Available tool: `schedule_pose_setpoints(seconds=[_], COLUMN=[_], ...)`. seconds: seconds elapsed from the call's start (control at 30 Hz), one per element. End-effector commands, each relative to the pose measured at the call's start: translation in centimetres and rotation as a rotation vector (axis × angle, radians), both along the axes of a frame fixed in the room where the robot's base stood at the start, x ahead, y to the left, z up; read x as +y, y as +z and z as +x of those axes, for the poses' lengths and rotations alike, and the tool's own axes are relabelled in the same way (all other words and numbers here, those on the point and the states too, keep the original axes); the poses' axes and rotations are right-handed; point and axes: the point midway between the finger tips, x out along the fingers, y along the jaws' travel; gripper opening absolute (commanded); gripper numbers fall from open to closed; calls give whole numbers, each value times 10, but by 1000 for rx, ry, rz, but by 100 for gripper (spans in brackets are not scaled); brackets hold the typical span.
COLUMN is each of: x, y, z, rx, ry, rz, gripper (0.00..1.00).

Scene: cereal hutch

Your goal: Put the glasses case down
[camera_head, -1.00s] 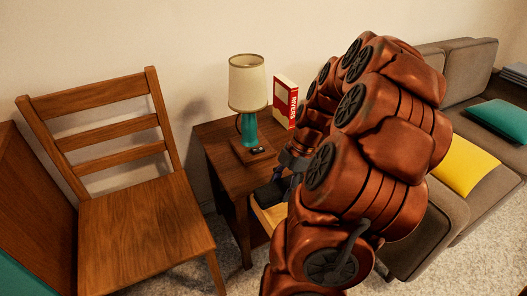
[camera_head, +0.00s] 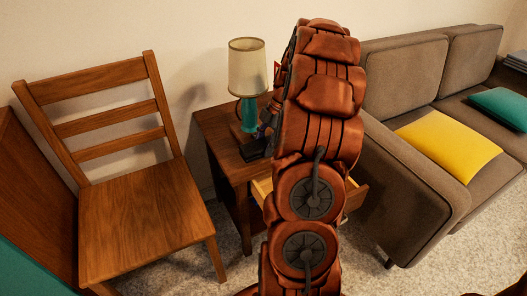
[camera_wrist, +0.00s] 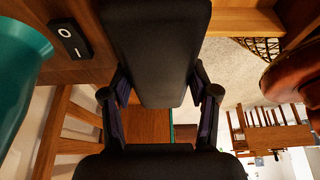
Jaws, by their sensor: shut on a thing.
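The glasses case (camera_wrist: 155,50) is a long black block between the two fingers of my gripper (camera_wrist: 160,95) in the wrist view. My gripper is shut on it. In the head view the dark case (camera_head: 250,149) shows just left of my arm, over the top of the wooden nightstand (camera_head: 215,122), close to the lamp (camera_head: 249,114). I cannot tell whether it touches the nightstand top. My gripper in the head view (camera_head: 266,128) is mostly hidden behind my arm.
The lamp's teal body (camera_wrist: 18,60) and its switch (camera_wrist: 70,38) are close by on the left in the wrist view. The nightstand's drawer (camera_head: 354,197) is pulled open. A wooden chair (camera_head: 145,215) stands left and a grey sofa (camera_head: 400,150) right. My arm hides the nightstand's right part.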

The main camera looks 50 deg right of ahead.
Motion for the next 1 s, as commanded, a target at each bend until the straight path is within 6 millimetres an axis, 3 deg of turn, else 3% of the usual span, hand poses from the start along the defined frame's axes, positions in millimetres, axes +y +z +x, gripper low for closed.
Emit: schedule_pose_setpoints(seconds=[0.13, 0.4, 0.8, 0.83, 0.9, 1.0], x=[-3, -2, -2, -2, -2, -2], y=[-1, -35, -40, -38, -38, -38], z=[7, 5, 6, 6, 5, 5], rx=[-1, 1, 0, 0, 0, 0], ry=[1, -1, 1, 0, 0, 0], rz=[-1, 0, 0, 0, 0, 0], gripper=[23, 23, 23, 63, 70, 70])
